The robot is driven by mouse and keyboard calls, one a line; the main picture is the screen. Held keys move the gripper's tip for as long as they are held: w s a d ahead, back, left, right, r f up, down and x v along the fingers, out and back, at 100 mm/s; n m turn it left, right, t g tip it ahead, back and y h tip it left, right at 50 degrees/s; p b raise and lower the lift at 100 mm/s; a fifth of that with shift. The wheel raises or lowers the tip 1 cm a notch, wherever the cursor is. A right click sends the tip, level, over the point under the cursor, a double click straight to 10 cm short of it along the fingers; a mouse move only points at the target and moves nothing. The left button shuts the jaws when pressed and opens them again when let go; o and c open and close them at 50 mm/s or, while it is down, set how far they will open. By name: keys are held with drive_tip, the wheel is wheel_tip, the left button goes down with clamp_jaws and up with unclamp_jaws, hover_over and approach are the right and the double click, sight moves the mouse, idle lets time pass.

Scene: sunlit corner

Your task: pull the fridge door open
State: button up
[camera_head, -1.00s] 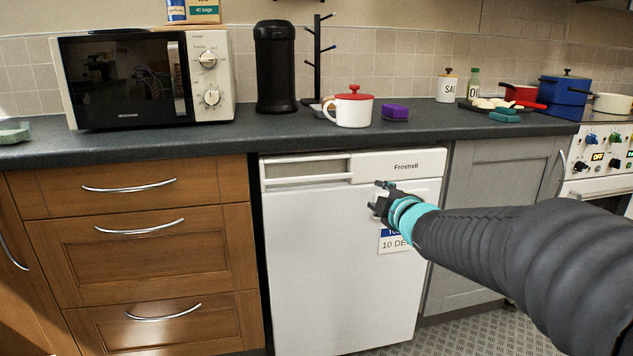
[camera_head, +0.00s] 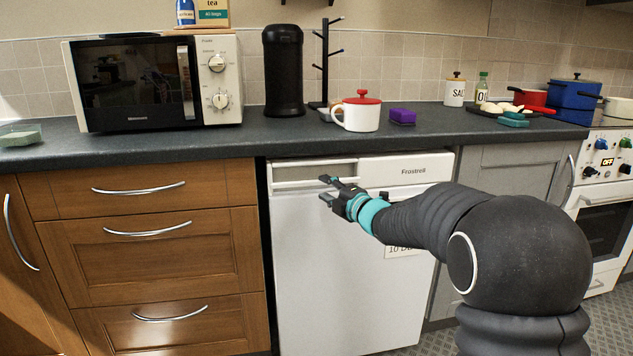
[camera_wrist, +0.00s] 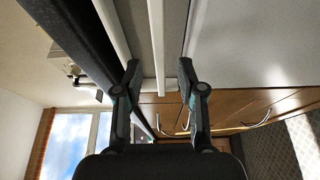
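The white fridge door (camera_head: 340,275), under the counter and marked Frostrell, is shut. Its handle, a horizontal white bar (camera_head: 296,184), crosses a recess at the door's upper left. My gripper (camera_head: 325,188) is in front of the bar's right part, fingers pointing left. In the wrist view my gripper (camera_wrist: 159,70) is open, and the handle bar (camera_wrist: 157,45) runs between the lines of its two fingers. Neither finger visibly touches the bar, and the remaining distance is hard to tell. My arm hides part of the door's right side and a paper label (camera_head: 401,251).
The dark countertop (camera_head: 225,146) overhangs just above the handle. Wooden drawers (camera_head: 150,240) stand left of the fridge and a grey cupboard (camera_head: 515,170) right. The floor in front is mostly hidden.

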sight(318, 183)
drive_tip(key=shift+p+x, duration=0.35)
drive_tip(key=shift+x, duration=2.3)
clamp_jaws()
